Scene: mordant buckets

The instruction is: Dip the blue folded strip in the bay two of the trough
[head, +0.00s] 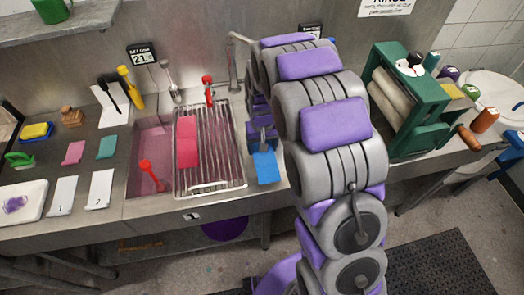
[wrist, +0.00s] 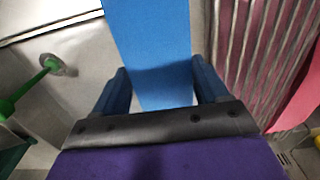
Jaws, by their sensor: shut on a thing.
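The blue folded strip (head: 265,167) hangs from my gripper (head: 262,135), just right of the wire rack in the head view. In the wrist view the blue strip (wrist: 150,55) runs between the two fingers of my gripper (wrist: 160,88), which is shut on it. The trough (head: 150,160) has a bay with a pinkish tint and a red ladle (head: 150,172) in it, left of the rack. My arm hides the counter right of the strip, so I cannot tell which bay is two.
A wire rack (head: 228,150) holds a pink strip (head: 187,142); the rack also shows in the wrist view (wrist: 255,60). A green-handled tool (wrist: 40,85) is left in the wrist view. A green roller stand (head: 412,105) is at right. Numbered cards (head: 62,196) lie at left.

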